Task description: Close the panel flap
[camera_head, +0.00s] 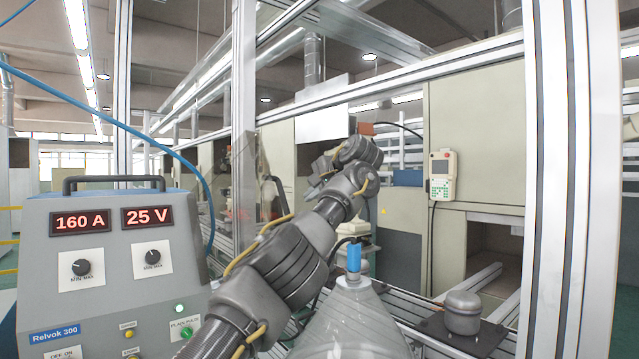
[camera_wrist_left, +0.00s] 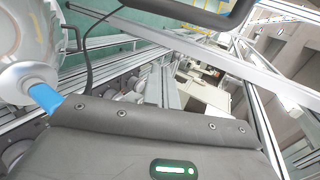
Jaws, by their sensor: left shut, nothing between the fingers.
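My left arm reaches up and away from the bottom of the head view. Its gripper (camera_head: 319,178) is at the far end, small and partly hidden by the wrist, and its fingers are shut and empty. A pale flat panel (camera_head: 322,123) shows just above and behind the gripper, in front of a beige cabinet. I cannot tell whether this is the panel flap, or whether the gripper touches it. The left wrist view is largely filled by a dark grey housing with screws and a green light, and shows no clear flap. My right gripper is not in view.
A welding power unit (camera_head: 120,265) reading 160 A and 25 V stands at the left. A metal frame post (camera_head: 244,130) rises near the arm. A grey compressor (camera_head: 462,313) and a hanging control pendant (camera_head: 441,175) are at the right.

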